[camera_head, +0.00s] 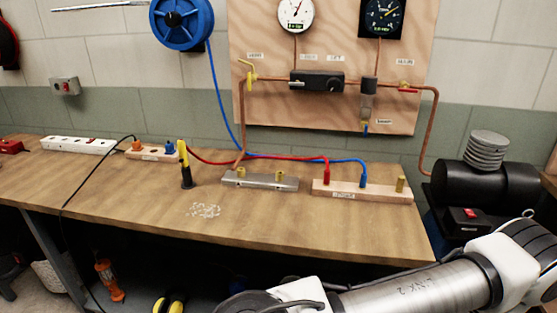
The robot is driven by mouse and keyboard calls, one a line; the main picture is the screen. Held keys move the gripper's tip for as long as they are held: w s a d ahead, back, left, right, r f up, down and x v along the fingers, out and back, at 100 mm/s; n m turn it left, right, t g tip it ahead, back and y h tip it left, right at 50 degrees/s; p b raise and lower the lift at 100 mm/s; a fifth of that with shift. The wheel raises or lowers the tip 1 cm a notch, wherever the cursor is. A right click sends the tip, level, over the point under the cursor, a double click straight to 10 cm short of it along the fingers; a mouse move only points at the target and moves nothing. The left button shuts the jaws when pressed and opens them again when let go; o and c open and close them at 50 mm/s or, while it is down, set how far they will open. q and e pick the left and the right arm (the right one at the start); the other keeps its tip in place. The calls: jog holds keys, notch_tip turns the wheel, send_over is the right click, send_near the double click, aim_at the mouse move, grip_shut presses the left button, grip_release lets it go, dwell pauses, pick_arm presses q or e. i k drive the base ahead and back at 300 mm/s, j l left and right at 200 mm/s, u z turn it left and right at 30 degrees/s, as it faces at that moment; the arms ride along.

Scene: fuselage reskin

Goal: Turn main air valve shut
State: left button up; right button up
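A small valve with a red handle (408,90) sits on the copper pipe at the right of the plywood panel, under a small label (405,62) that seems to read MAIN. Its handle looks roughly in line with the horizontal pipe, but it is small and hard to judge. Neither of my grippers shows in the head view. Only links of one of my arms cross the lower right, below the bench front, and nothing touches the valves.
The plywood panel (260,110) carries two gauges and a black regulator block (316,81). The wooden bench (290,220) below holds a metal bar, a wooden terminal block (360,191), red and blue leads and a power strip (80,145). A black compressor (485,182) stands at right.

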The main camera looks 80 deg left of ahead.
aim_at(406, 89)
jog(key=u, duration=2.1)
